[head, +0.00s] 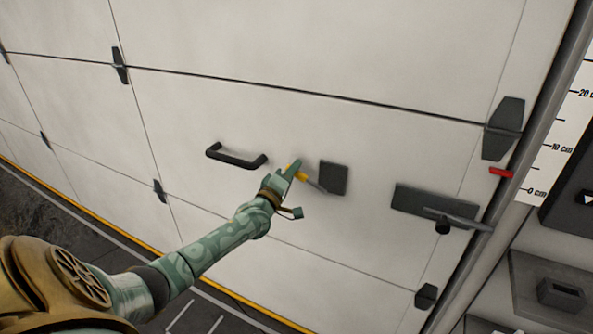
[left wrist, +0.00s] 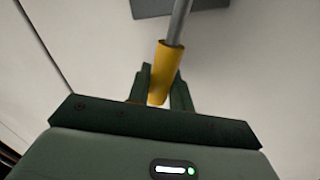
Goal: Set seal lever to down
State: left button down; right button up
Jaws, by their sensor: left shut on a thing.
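The seal lever has a grey shaft and a yellow grip (head: 301,176). It comes off a dark square plate (head: 334,177) on the white panelled door and points left and slightly up in the head view. My left gripper (head: 294,171) is shut on the yellow grip. In the left wrist view the yellow grip (left wrist: 166,72) sits between the two dark fingers (left wrist: 161,88), and the grey shaft (left wrist: 180,22) runs up to the plate (left wrist: 208,6). The fingers hide part of the grip. My right gripper is not in view.
A black pull handle (head: 236,156) is on the door left of my gripper. A dark latch plate with a grey bar (head: 440,205) is to the right. A centimetre scale (head: 558,140) and red pointer (head: 501,172) stand at the right edge. Dark hinges sit along the panel seams.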

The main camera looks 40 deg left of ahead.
pick_arm(q)
jog(key=shift+f+n, duration=0.25)
jog(key=shift+n, duration=0.15)
jog(key=c, duration=1.3)
grip_release()
jog(key=shift+a, duration=0.15)
jog(key=shift+s, duration=0.1)
jog(key=shift+s, duration=0.25)
jog(key=p+v, duration=0.3)
jog(key=v, duration=1.2)
jog(key=shift+s+d+f, duration=0.1)
jog(key=shift+s+d, duration=0.15)
jog(key=shift+s, duration=0.1)
